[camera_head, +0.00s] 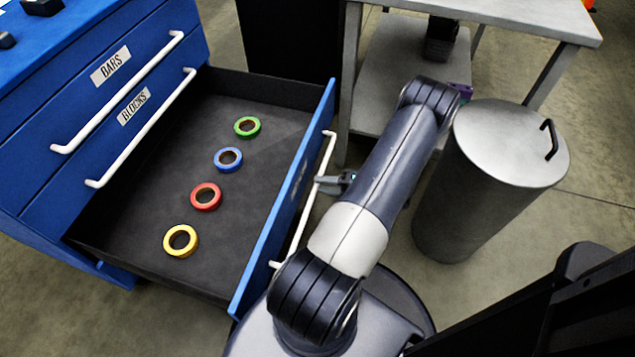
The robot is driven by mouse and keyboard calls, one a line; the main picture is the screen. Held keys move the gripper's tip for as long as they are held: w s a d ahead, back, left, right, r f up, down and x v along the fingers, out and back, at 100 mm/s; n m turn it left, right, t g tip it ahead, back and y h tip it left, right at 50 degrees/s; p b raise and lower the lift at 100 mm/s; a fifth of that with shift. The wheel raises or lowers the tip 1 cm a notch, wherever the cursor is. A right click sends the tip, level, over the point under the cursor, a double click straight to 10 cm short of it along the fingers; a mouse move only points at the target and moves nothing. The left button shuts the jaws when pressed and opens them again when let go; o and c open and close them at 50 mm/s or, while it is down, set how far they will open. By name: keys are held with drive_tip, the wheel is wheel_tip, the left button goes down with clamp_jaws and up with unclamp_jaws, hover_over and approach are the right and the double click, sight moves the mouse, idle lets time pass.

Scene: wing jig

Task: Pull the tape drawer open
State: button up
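The tape drawer (281,210) stands pulled far out of the blue cabinet. Its dark tray holds a green tape roll (238,131), a blue tape roll (219,159), a red tape roll (195,198) and a yellow tape roll (169,243). The drawer's white bar handle (302,222) is on the outer side of its blue front. My gripper (322,181) is at the middle of this handle, with its fingertips at the bar. The fingers are small and seen from above, so I cannot tell if they are closed on it.
Above the tape drawer, the BLOCKS drawer (110,147) and BARS drawer (95,90) are shut. A grey lidded bin (440,205) stands right of my arm. A grey table (540,22) is behind it. Bare floor (590,225) shows at the right.

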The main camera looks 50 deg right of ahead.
sight(315, 184)
drive_tip(key=p+v, duration=0.1)
drive_tip(key=v, duration=0.7)
drive_tip(key=b+x, duration=0.1)
drive_tip(key=x, duration=0.9)
drive_tip(key=shift+w+b, duration=0.1)
drive_tip(key=shift+b, duration=0.3)
drive_tip(key=shift+w+a+f, duration=0.1)
drive_tip(key=shift+w+a, duration=0.15)
drive_tip(key=shift+w, duration=0.3)
drive_tip(key=shift+s+d, duration=0.1)
